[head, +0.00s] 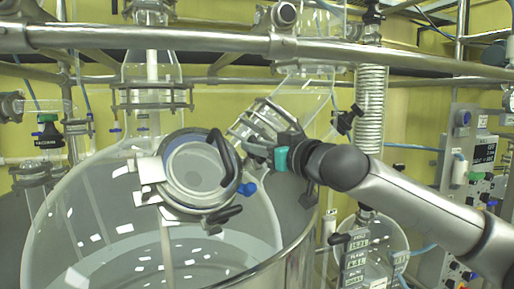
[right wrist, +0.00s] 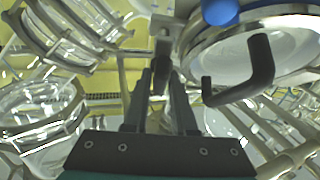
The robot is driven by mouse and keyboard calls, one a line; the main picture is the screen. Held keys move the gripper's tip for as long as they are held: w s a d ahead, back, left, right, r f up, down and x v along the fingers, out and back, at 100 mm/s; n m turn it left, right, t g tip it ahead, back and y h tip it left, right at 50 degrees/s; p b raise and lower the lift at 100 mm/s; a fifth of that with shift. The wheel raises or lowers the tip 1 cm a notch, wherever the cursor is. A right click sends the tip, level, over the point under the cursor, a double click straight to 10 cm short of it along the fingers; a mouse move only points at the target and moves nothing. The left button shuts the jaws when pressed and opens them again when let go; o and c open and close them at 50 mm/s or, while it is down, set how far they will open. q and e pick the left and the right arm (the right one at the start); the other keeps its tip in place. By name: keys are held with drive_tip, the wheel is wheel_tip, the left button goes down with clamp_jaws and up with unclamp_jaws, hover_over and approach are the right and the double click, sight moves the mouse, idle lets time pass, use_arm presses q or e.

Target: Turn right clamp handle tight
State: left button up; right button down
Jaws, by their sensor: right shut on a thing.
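The round reactor lid (head: 198,172) has a metal rim, a glass centre and a black curved lid handle (head: 228,160). My right gripper (head: 252,151) reaches in from the right to the lid's right side. In the right wrist view its two dark fingers (right wrist: 159,88) are closed around a small dark piece below a metal bracket (right wrist: 166,40) at the rim. This looks like the right clamp handle, mostly hidden by the fingers. The lid handle (right wrist: 246,75) shows right of the fingers, apart from them. My left gripper is not in view.
A blue knob (head: 247,189) sits beside the rim below my gripper, and another black clamp handle (head: 222,217) is at the lid's lower edge. A glass side neck (head: 262,122) stands close behind my gripper. A metal rail (head: 200,41) crosses above.

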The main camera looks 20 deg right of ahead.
drive_tip(key=shift+f, duration=0.3)
